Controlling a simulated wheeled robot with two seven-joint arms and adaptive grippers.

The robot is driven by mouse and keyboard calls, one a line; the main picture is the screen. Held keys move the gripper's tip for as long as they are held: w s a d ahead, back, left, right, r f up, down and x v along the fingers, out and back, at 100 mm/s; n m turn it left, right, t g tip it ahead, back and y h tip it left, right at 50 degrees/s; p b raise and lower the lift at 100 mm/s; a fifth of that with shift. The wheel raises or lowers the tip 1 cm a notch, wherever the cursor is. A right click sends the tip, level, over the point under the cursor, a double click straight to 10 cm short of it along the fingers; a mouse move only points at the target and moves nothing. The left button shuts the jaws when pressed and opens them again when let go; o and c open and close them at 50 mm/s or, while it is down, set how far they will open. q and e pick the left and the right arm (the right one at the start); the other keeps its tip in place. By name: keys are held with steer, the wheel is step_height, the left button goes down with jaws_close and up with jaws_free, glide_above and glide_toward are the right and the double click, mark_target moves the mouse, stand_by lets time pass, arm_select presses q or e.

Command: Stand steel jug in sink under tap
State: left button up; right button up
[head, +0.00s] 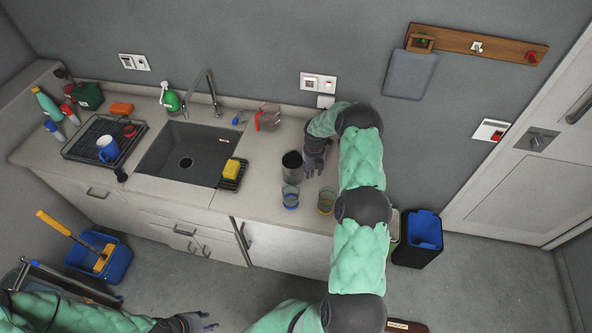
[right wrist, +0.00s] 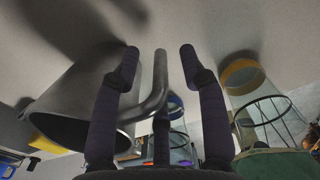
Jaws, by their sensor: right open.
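The dark steel jug (head: 291,168) stands upright on the counter, right of the sink. In the right wrist view the jug (right wrist: 75,100) is at the left, with its handle (right wrist: 157,90) between my fingers. My right gripper (head: 316,165) is open beside the jug on its handle side; it also shows in the right wrist view (right wrist: 158,65). The sink (head: 160,150) is empty except for its drain. The tap (head: 212,95) rises behind it. My left gripper (head: 200,321) is low over the floor in front; its fingers are too small to judge.
Two glasses, one blue-banded (head: 290,197) and one yellow-banded (head: 326,201), stand close in front of the jug. A yellow sponge (head: 231,168) is on a small rack at the sink's right edge. A clear red-marked jug (head: 268,117) stands behind. A drying rack (head: 78,145) is left.

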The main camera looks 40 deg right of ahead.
steer(key=shift+f, duration=0.55)
jaws_close()
jaws_free()
steer(key=shift+r, duration=0.15)
steer(key=r+b, duration=0.1)
steer(key=r, duration=0.9)
steer(key=shift+d+r+b, duration=0.2)
steer(key=shift+r+b, duration=0.1)
steer(key=shift+b, duration=0.1)
